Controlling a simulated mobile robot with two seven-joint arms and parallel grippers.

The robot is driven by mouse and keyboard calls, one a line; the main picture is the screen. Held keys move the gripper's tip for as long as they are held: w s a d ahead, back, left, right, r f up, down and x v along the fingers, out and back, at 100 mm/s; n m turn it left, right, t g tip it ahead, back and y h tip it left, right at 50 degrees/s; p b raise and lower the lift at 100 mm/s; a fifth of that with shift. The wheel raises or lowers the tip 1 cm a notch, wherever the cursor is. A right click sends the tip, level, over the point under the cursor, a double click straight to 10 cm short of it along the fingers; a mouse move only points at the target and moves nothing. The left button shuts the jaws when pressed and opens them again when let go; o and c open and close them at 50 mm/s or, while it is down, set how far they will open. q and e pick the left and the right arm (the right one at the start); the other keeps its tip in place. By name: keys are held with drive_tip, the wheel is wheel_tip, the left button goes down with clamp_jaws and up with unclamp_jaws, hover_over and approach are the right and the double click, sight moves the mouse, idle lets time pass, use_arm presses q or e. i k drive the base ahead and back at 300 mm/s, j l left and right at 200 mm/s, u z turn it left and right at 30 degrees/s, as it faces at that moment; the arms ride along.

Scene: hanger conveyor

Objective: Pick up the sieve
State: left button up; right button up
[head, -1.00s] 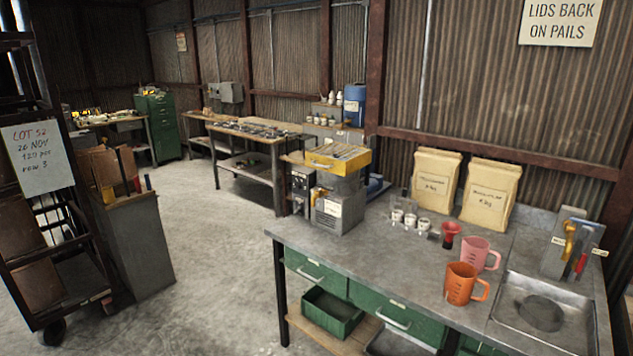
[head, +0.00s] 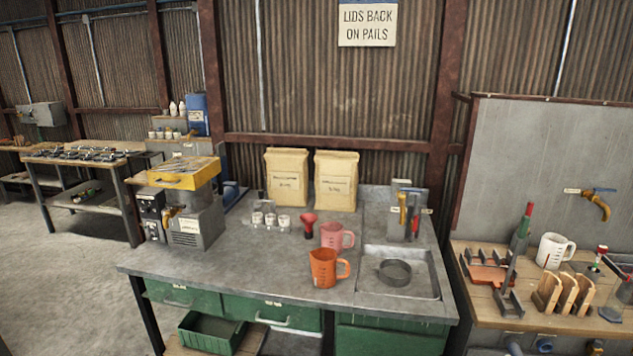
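A low, round, dark grey object (head: 395,272), which looks like the sieve, lies in the shallow metal basin (head: 424,293) set into the right part of the grey-topped bench (head: 235,255). Its mesh is too small to make out. Neither of my grippers is in view.
An orange jug (head: 323,270) and a pink jug (head: 332,236) stand left of the basin, near a red funnel (head: 309,226). A tool holder (head: 395,215) stands behind the basin. A wooden-topped table (head: 478,250) with tools is at right. Open floor (head: 50,270) lies at left.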

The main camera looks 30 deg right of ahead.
sight(394, 272)
drive_tip(key=z, duration=1.7)
